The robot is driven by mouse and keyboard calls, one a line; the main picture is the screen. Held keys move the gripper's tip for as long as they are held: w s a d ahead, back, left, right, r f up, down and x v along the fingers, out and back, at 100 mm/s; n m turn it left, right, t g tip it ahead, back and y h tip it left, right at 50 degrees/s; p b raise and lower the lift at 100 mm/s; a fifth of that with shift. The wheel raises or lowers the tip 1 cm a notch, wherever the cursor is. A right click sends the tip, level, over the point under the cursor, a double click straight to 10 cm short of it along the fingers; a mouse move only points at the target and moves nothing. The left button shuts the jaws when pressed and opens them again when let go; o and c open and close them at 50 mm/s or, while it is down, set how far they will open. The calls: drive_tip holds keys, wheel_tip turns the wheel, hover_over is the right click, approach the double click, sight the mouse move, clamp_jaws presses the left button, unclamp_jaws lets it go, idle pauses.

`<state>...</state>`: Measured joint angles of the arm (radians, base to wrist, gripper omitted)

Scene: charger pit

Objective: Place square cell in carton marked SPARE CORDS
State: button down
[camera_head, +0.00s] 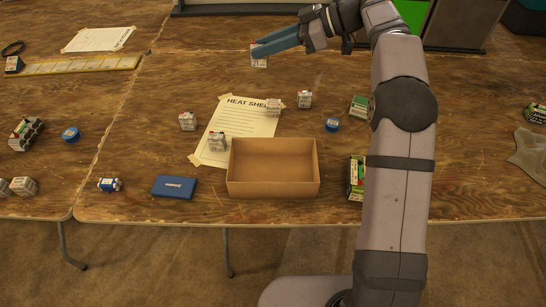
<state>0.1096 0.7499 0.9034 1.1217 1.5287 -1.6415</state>
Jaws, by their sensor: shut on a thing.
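My gripper (259,50) reaches in from the upper right with blue fingers, above the far part of the table. It is shut on a small white-grey square cell (259,62) with a reddish top, which shows below the fingertips. An open brown carton (273,190) stands empty near the table's front edge, below and slightly right of the held cell in the picture. No SPARE CORDS marking is readable on it. Similar square cells stand at the left (187,121), by the carton's back left corner (217,142), and behind the carton (274,107) and (305,99).
A blue box (174,187) is left of it, a green-and-white pack (356,178) right, beside my arm. Blue round items (332,125) and (70,135) lie apart. The table's middle left has free room.

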drive_tip(key=s+d, duration=0.1)
drive_tip(key=s, duration=0.3)
drive_tip(key=n+g, duration=0.1)
drive_tip(key=g, duration=0.1)
hover_over(268, 176)
wheel_tip(268, 176, down, 11)
drive_tip(key=shift+f, duration=0.2)
drive_tip(key=shift+f, duration=4.95)
drive_tip(key=shift+f, duration=0.25)
drive_tip(key=c, duration=1.5)
unclamp_jaws()
